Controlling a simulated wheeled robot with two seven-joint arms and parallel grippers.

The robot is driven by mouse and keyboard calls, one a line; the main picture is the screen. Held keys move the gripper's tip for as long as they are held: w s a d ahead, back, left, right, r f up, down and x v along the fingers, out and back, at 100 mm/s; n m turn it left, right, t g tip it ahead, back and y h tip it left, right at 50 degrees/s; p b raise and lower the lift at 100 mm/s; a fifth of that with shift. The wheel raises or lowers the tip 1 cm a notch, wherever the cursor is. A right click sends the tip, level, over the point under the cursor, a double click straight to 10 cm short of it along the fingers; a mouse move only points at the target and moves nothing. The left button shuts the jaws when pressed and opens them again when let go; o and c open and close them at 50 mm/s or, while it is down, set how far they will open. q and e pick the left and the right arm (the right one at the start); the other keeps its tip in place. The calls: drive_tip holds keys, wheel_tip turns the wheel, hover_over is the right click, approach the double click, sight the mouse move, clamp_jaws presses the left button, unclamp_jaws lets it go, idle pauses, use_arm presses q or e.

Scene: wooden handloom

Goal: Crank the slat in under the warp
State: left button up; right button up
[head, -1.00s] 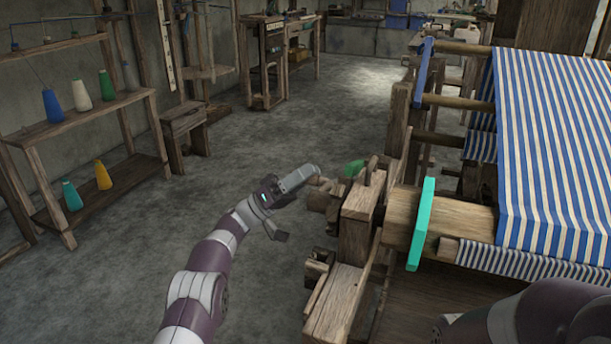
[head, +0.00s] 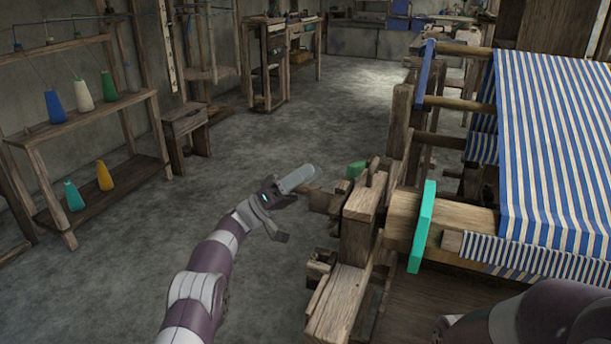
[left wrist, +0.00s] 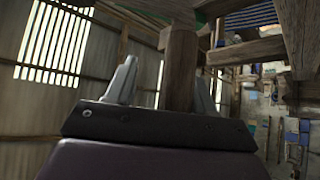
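The striped blue-and-white warp (head: 550,150) hangs over the loom at the right in the head view. A short wooden end of what looks like the slat (head: 452,241) shows at the left edge of the lower striped cloth, beside the green upright piece (head: 422,227). My left gripper (head: 304,182) is at the brown crank handle (head: 319,199) on the loom's left side. In the left wrist view, a wooden bar (left wrist: 180,70), seemingly the handle, stands between the spread fingers, with a clear gap to the left finger. My right gripper is not in view.
The loom's wooden posts (head: 360,205) stand close to the right of my left gripper. A shelf with coloured cones (head: 85,120) is at the left. The grey floor (head: 245,140) between is clear.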

use_arm(q)
drive_tip(key=shift+a, duration=0.2)
drive_tip(key=p+v, duration=0.1)
drive_tip(key=v, duration=1.1)
drive_tip(key=shift+f, duration=0.2)
drive_tip(key=shift+a, duration=0.1)
